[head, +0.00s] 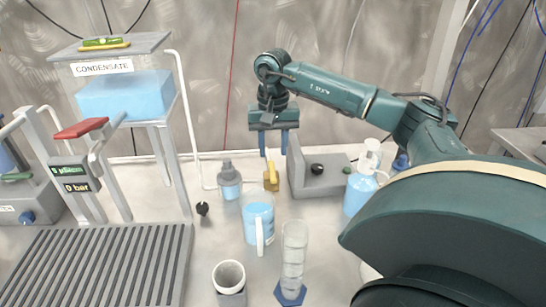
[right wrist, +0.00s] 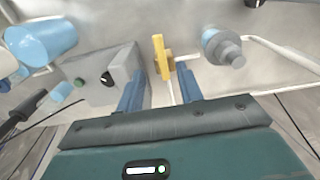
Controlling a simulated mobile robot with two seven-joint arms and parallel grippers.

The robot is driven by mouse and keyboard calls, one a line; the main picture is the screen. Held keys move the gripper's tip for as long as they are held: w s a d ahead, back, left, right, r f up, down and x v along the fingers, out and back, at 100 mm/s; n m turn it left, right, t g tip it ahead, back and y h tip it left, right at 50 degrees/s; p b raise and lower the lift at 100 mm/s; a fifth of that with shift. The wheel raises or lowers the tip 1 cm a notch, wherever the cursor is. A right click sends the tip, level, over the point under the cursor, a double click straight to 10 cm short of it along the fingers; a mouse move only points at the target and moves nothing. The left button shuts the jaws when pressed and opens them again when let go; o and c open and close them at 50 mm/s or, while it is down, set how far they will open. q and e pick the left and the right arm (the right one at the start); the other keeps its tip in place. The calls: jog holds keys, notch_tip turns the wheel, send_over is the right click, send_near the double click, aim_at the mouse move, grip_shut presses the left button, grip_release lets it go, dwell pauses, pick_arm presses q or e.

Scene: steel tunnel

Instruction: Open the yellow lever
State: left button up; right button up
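The yellow lever (head: 271,177) is a small yellow handle on a valve fitting in a thin pale pipe, near the back wall in the middle of the head view. In the right wrist view the lever (right wrist: 159,54) is a narrow bar lying between and beyond my fingertips. My right gripper (head: 274,152) points down just above and behind the lever. In the right wrist view its two blue fingers (right wrist: 159,88) stand apart with nothing between them, and no contact with the lever shows. My left gripper is not in view.
A grey block with a black knob (head: 317,169) stands close right of the lever. A grey-capped bottle (head: 229,181) stands left of it. A blue-filled jug (head: 258,220), a clear cylinder (head: 293,258) and a white cup (head: 229,277) stand in front. The condensate tank (head: 125,92) is at left.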

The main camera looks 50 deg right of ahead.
notch_tip(320, 180, up, 7)
jog(key=shift+f, duration=0.2)
dwell(0.5)
